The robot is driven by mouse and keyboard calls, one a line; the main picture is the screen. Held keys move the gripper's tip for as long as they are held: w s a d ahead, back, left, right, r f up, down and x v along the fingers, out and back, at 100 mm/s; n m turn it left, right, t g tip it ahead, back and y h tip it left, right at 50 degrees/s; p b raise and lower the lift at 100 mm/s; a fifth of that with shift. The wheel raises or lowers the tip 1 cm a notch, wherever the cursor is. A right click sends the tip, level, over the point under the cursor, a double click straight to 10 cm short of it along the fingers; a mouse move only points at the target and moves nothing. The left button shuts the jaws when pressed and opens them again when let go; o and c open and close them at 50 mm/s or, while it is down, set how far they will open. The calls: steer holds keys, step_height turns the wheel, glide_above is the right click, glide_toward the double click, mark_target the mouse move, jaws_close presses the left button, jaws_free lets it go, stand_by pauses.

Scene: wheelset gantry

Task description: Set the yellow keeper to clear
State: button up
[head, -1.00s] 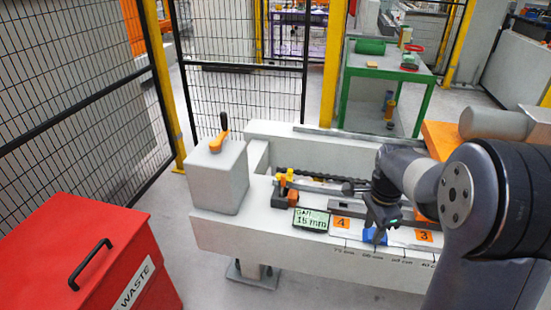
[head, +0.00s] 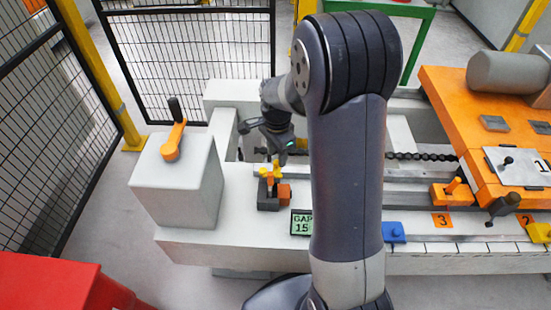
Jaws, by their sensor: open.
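The yellow keeper (head: 270,172) is a small cross-shaped yellow piece on top of a dark grey block (head: 267,197) on the pale bench. An orange block (head: 285,194) sits against the right side of the dark one. My gripper (head: 281,157) is open, pointing down just above and behind the keeper in the picture. I cannot tell whether its fingers touch the keeper. My arm's upright link stands just to the right and hides part of the bench.
A grey box with an orange-handled crank (head: 173,138) stands to the left. The gap display (head: 302,222) is in front of the keeper. A blue block (head: 392,232) and orange clamp (head: 452,191) lie right. Black mesh fencing (head: 195,60) stands behind; a red bin (head: 50,285) is front left.

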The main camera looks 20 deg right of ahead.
steer(key=shift+f, duration=1.15)
jaws_close()
